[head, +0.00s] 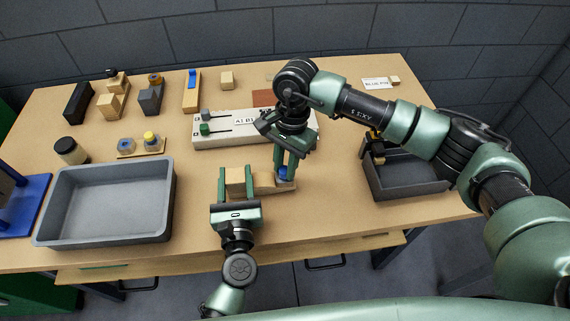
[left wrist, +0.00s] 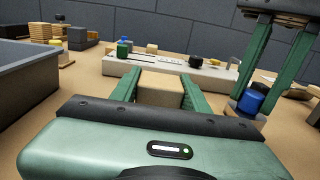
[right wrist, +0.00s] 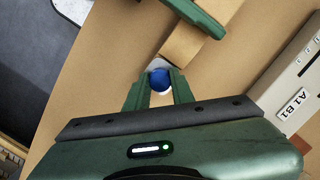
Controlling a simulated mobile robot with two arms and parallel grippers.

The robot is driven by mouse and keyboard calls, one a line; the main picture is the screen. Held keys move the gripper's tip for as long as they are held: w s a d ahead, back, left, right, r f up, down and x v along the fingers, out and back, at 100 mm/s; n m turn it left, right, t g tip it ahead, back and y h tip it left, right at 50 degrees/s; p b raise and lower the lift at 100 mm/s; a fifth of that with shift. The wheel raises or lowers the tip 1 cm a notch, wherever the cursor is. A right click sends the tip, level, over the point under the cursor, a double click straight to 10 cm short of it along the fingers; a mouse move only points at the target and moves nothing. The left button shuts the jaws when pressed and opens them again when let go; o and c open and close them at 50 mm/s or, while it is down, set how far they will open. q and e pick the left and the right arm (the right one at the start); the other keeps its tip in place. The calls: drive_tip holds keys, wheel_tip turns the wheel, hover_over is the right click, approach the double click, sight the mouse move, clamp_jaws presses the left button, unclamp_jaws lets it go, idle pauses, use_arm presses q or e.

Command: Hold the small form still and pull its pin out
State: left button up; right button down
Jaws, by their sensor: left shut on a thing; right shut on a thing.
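A pin with a blue knob (head: 285,173) stands at the form's right end. My right gripper (head: 285,163) points down and is shut on the blue knob, which shows between its fingertips in the right wrist view (right wrist: 159,79). How deep the pin sits is hidden.
A white board (head: 228,140) with knobs and labels lies just behind the form. A grey tray (head: 163,215) stands at the left, a dark open box (head: 405,190) at the right. Several jars and blocks stand at the back left. The table front right of the form is clear.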

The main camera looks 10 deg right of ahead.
sight(283, 171)
drive_tip(key=shift+r, duration=0.15)
drive_tip(key=shift+r, duration=1.8)
use_arm(q)
drive_tip(key=o, duration=1.5)
drive_tip(key=shift+s, duration=0.1)
drive_tip(key=s, duration=1.2)
use_arm(e)
drive_tip(key=shift+s+f, duration=0.1)
